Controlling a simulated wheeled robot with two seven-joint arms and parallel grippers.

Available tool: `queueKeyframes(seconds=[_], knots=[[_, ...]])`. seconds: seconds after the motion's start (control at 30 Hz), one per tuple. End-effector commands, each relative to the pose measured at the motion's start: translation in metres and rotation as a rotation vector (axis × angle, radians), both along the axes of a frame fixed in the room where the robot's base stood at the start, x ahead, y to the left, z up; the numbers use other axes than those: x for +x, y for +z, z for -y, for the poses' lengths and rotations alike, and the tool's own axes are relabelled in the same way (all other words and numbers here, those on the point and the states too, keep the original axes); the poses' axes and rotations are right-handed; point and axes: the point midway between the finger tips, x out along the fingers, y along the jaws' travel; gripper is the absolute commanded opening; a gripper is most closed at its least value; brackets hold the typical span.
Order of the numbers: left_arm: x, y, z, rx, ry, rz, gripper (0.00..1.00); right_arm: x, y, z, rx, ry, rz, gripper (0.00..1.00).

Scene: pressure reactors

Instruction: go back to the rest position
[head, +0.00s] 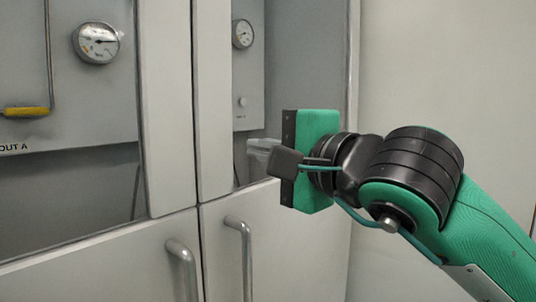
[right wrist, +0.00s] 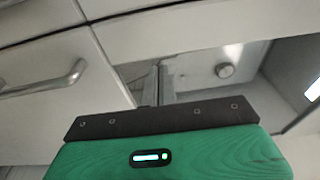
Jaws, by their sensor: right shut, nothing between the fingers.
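My right gripper (head: 258,152) is at the middle of the head view, its green and black arm coming in from the right. Its pale fingers are shut with nothing between them and point left, in front of the right-hand cabinet opening. In the right wrist view the gripper's green body fills the bottom, and the fingers (right wrist: 157,84) are together beyond its dark edge. My left gripper is in neither view.
A grey cabinet has a left pressure gauge (head: 97,42), a right gauge (head: 243,34) and a yellow-handled lever (head: 27,112). Two bar handles, left (head: 182,268) and right (head: 241,254), stick out from the lower doors. A plain wall (head: 440,70) is at the right.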

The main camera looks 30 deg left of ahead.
Motion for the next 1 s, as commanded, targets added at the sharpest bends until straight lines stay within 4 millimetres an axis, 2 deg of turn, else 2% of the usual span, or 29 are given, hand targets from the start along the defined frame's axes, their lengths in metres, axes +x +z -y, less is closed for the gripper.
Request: queueKeyframes(seconds=[0.03, 0.1, 0.23, 0.63, 0.83, 1.0], knots=[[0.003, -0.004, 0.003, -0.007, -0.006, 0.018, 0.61, -0.012, -0.001, 0.001, 0.000, 0.004, 0.004, 0.00], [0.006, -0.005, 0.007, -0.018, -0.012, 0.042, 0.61, -0.024, -0.001, 0.002, 0.000, 0.002, 0.003, 0.00], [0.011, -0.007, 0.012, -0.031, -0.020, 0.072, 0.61, -0.039, 0.000, 0.004, 0.000, 0.001, 0.001, 0.00], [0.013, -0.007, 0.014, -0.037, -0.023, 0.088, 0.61, -0.047, -0.005, 0.006, 0.016, 0.033, -0.040, 0.00], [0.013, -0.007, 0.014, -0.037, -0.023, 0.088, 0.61, -0.057, -0.024, 0.018, 0.138, 0.247, -0.298, 0.00], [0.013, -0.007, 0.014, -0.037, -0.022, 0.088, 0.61, -0.063, -0.031, 0.046, 0.322, 0.481, -0.602, 0.00]])
